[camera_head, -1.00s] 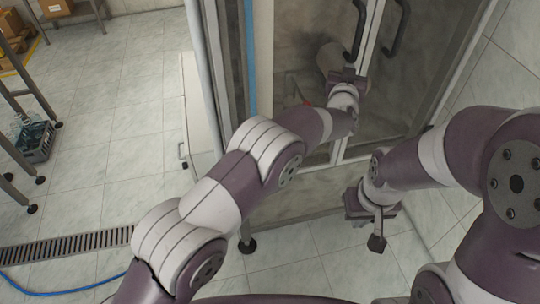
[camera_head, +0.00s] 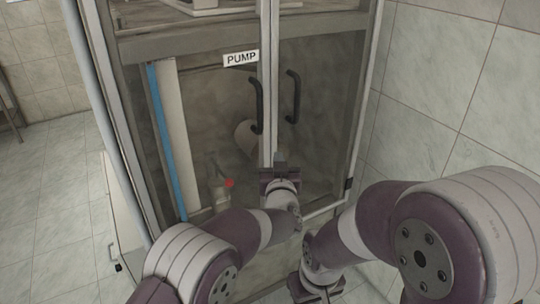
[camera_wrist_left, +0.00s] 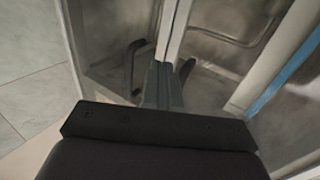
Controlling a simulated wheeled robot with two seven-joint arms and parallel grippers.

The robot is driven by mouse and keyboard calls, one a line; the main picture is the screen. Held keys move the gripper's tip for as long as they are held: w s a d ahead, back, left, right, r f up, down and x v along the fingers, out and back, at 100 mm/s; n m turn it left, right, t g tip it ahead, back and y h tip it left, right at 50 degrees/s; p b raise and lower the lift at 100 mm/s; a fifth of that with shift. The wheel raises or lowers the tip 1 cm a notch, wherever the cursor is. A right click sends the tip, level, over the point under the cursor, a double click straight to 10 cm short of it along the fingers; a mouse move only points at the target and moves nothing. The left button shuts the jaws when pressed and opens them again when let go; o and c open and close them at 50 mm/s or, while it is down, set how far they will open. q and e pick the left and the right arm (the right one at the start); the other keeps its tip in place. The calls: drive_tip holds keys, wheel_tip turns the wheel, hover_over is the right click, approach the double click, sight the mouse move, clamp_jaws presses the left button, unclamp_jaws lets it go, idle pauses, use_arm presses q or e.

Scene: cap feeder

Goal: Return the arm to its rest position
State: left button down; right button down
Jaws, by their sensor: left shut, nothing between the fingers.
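My left arm comes in from the lower left in the head view. Its gripper (camera_head: 280,160) is in front of the cabinet's glass doors, just below the two dark handles. In the left wrist view the left gripper's fingers (camera_wrist_left: 162,85) are together with nothing between them, and the door handles show beyond them. I cannot tell if they touch the door. My right arm comes in from the right, bent, with its gripper (camera_head: 318,290) low near the bottom edge of the head view. Its fingertips are not clear.
The cabinet with a PUMP label (camera_head: 241,58) stands ahead, its doors closed. A left handle (camera_head: 256,105) and a right handle (camera_head: 293,96) stick out. A red part (camera_head: 229,183) shows behind the glass. A tiled wall (camera_head: 450,75) is at right; open floor (camera_head: 45,200) is at left.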

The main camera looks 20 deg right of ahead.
use_arm(q)
drive_tip(key=s+a+f+g+y, duration=0.1)
drive_tip(key=s+a+f+g, duration=0.25)
drive_tip(key=a, duration=0.65)
drive_tip(key=s+a+f+g, duration=0.2)
drive_tip(key=a+f+g, duration=0.15)
drive_tip(key=a, duration=0.65)
drive_tip(key=s+a+f+n+g+y, duration=0.1)
drive_tip(key=s+a+f+g, duration=0.2)
drive_tip(key=s+a, duration=0.6)
drive_tip(key=s+a+f+n+g+y, duration=0.1)
drive_tip(key=s+a+f+g+y, duration=0.1)
drive_tip(key=s+a+g, duration=0.4)
drive_tip(key=s+a+f, duration=0.1)
drive_tip(key=s+a, duration=0.3)
drive_tip(key=s, duration=0.6)
drive_tip(key=shift+f+n+y, duration=0.15)
drive_tip(key=shift+n+y, duration=0.15)
drive_tip(key=shift+n, duration=0.1)
